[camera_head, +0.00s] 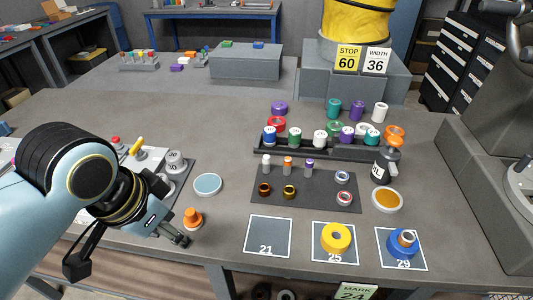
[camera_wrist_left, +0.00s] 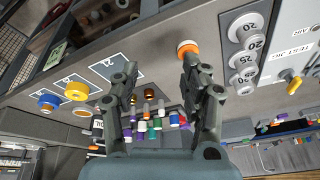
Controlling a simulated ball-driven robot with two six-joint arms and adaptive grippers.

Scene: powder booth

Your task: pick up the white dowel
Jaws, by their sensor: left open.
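The white dowel (camera_head: 266,164) appears to be the small white-topped peg standing upright at the left of a short row on the dark mat (camera_head: 327,202). In the left wrist view it is small, seemingly the right one of the pegs (camera_wrist_left: 161,106) beyond my fingers. My left gripper (camera_head: 174,216) is open and empty over the table's left part, left of the mat and well apart from the dowel. Its two spread fingers show in the left wrist view (camera_wrist_left: 160,64). My right gripper is out of view.
An orange-topped peg (camera_head: 287,163) and a purple-topped peg (camera_head: 309,167) stand beside the dowel. A dark rack (camera_head: 325,153) of spools lies behind. Bare table separates my gripper from the mat, with a pale blue disc (camera_head: 208,184) there.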

